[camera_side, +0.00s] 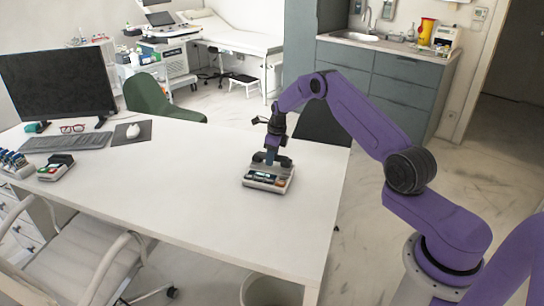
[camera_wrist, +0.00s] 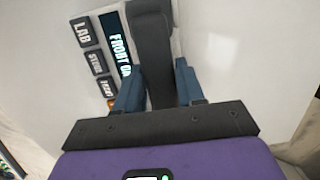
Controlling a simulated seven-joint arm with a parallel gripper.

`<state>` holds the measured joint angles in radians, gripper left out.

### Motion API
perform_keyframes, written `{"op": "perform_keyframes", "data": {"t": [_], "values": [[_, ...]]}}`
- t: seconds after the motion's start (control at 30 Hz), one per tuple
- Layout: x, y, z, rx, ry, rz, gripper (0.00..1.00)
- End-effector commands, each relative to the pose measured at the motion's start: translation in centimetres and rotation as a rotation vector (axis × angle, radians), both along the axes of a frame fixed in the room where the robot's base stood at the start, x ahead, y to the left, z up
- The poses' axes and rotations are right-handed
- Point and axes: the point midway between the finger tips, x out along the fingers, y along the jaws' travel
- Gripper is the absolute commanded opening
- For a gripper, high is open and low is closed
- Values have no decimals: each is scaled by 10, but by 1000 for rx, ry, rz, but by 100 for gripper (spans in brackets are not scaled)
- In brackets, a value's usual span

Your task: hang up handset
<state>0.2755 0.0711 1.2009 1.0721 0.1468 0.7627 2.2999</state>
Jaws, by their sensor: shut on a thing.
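The desk phone base (camera_side: 267,179) is pale with a dark display and keys, and sits near the right end of the white desk. In the wrist view its keys and a label strip (camera_wrist: 120,50) show left of the handset. The dark handset (camera_wrist: 152,45) runs between the two blue fingers of my gripper (camera_wrist: 158,78), which is shut on it. In the side view my gripper (camera_side: 271,157) points down at the phone's back part, with the dark handset (camera_side: 286,161) at its tips. I cannot tell whether the handset rests in the cradle or is just above it.
A monitor (camera_side: 58,80), keyboard (camera_side: 66,142) and mouse (camera_side: 133,131) stand at the desk's left. A small device (camera_side: 56,167) with a dark top sits at the left front. The white desk (camera_side: 190,180) is clear around the phone. A dark chair (camera_side: 325,125) stands behind.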

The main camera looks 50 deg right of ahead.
Motion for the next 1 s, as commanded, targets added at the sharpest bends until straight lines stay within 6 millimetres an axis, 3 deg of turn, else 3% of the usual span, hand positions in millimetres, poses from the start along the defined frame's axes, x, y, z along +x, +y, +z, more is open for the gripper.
{"op": "perform_keyframes", "data": {"t": [1.0], "values": [[0,-1,-10,0,0,0,0]]}}
